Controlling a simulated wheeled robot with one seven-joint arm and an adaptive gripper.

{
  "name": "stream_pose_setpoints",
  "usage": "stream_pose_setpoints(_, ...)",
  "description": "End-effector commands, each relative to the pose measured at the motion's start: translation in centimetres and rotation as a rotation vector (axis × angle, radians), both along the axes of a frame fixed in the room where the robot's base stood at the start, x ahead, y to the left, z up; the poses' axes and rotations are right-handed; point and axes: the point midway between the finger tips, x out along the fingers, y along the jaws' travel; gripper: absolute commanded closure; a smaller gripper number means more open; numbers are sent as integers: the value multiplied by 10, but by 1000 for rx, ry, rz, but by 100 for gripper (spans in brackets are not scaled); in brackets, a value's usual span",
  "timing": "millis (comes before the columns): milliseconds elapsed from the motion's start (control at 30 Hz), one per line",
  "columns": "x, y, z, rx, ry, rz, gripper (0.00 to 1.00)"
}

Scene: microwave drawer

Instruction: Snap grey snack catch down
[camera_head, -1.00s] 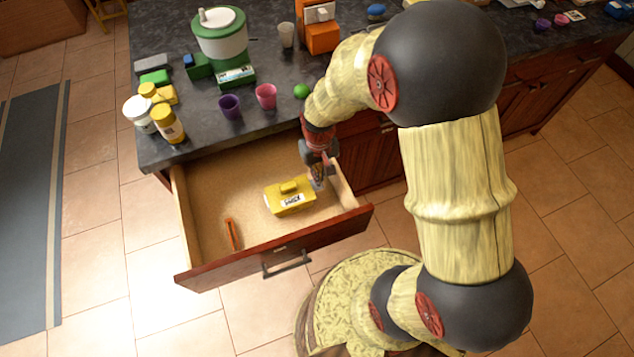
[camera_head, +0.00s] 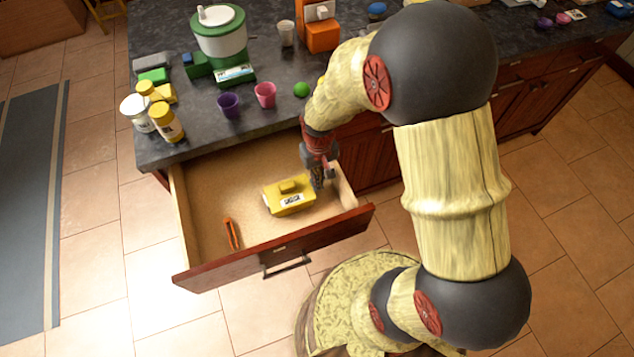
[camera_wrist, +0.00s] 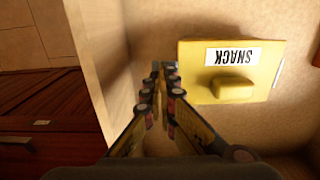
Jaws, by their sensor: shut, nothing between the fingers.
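A yellow box (camera_head: 290,198) lies in the open drawer, with a raised yellow block on its lid. In the wrist view the same box (camera_wrist: 265,75) carries a white label reading SNACK, upside down there. My gripper (camera_head: 318,187) points down into the drawer at the box's right end in the head view. In the wrist view my gripper (camera_wrist: 164,68) is shut and empty, its tips just beside the box's edge; whether they touch it is unclear.
The wooden drawer (camera_head: 205,160) is pulled out, its right wall close beside my gripper. An orange item (camera_head: 232,234) lies at its front left. The counter (camera_head: 180,98) above holds cups (camera_head: 265,94), jars (camera_head: 166,122) and a green-and-white container (camera_head: 219,33).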

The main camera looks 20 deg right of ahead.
Motion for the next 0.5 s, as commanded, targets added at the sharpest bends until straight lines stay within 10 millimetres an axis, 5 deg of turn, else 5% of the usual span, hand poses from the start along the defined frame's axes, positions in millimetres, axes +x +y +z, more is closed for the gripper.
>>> stream_pose_setpoints(500, 0, 0, -13, 0, 0, 0, 100)
